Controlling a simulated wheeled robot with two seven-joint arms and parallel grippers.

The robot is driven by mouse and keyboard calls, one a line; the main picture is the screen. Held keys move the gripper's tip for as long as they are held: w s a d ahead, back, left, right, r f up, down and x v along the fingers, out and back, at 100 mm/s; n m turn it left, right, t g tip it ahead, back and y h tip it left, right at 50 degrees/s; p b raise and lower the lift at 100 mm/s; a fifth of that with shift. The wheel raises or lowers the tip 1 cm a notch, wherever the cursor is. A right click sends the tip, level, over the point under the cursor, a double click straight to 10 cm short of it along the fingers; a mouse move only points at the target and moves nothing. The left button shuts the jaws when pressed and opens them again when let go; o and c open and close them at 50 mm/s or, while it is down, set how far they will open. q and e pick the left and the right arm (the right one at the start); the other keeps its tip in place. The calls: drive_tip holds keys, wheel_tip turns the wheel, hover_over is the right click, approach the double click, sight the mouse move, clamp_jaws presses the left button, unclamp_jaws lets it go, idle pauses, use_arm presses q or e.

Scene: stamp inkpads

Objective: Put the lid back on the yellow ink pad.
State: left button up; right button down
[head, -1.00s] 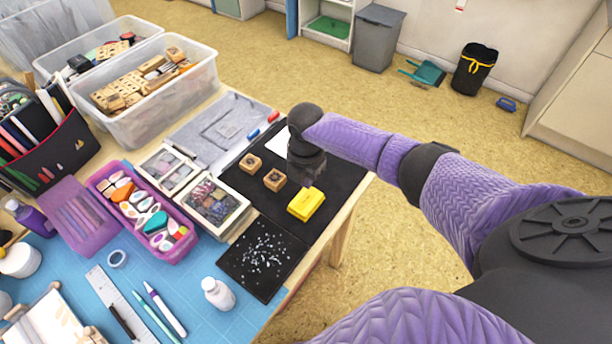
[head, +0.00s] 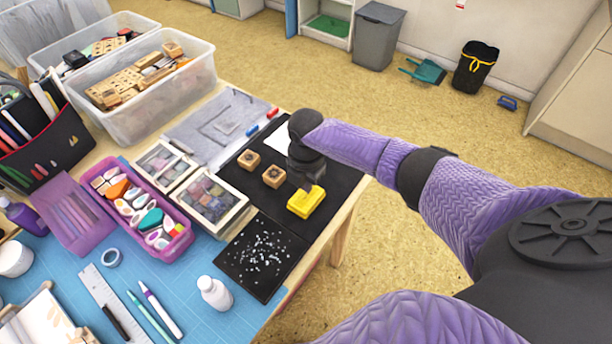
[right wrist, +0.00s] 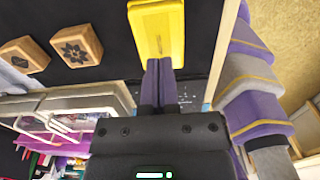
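The yellow ink pad (head: 306,204) lies on the black mat near the table's right edge. Its yellow case fills the top middle of the right wrist view (right wrist: 158,35). No separate lid shows beside it, and I cannot tell whether the lid sits fully down. My right gripper (head: 310,187) points down over the far part of the pad. In the right wrist view its two fingers (right wrist: 158,66) are together with no clear gap, their tips at the edge of the yellow case. Whether they touch it is unclear. My left gripper is not in view.
Two wooden stamps (head: 249,162) (head: 274,176) stand left of the pad on the black mat (head: 325,184). A dark glitter sheet (head: 261,257), a white bottle (head: 214,292) and a boxed ink set (head: 212,200) are nearby. The table edge is close on the right.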

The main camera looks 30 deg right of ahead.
drive_tip(key=shift+f+b, duration=0.95)
drive_tip(key=shift+f, duration=0.45)
drive_tip(key=shift+r+p, duration=0.85)
drive_tip(key=shift+r, duration=0.1)
wheel_tip(320, 180, up, 3)
drive_tip(key=shift+f+p, duration=0.1)
drive_tip(key=shift+p, duration=1.15)
wheel_tip(320, 180, up, 3)
drive_tip(key=shift+f+p, duration=0.2)
drive_tip(key=shift+p, duration=1)
drive_tip(key=shift+f, duration=0.1)
